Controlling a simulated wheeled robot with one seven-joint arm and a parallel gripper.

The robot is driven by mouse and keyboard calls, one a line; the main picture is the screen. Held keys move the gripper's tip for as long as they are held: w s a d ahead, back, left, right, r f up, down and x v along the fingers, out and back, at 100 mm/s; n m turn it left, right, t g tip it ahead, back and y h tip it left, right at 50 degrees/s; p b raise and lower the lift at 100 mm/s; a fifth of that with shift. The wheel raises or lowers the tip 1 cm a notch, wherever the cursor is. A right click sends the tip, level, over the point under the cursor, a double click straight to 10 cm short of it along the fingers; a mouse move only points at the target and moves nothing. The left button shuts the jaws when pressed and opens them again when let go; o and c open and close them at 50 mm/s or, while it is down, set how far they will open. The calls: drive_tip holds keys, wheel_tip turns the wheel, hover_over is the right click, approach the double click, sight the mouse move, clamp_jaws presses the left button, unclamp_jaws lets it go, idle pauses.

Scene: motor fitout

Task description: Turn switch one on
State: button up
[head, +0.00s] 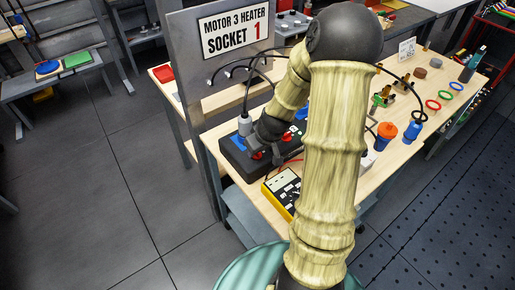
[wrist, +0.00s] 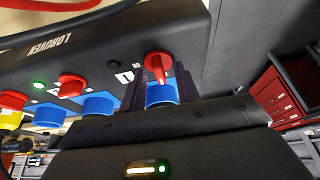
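A black switch box (head: 236,158) lies on the workbench; the wrist view shows its face (wrist: 90,45) upside down, with red rotary knobs and blue sockets. One red knob (wrist: 158,66) stands at the box's end near a small white label (wrist: 125,77). My gripper (wrist: 160,82) is open, with one dark finger on each side of this knob and the blue socket (wrist: 161,94). Gaps show beside the knob; I cannot tell whether a finger touches it. A second red knob (wrist: 72,84) is beside a lit green lamp (wrist: 40,85). In the head view my arm hides part of the box.
A sign (head: 235,32) reading "MOTOR 3 HEATER SOCKET 1" stands behind the box. A grey plug (head: 245,125) with a cable is at the box's back. A yellow meter (head: 281,190) lies in front. Orange (head: 386,132) and blue connectors (head: 412,130) stand to the right.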

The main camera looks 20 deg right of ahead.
clamp_jaws()
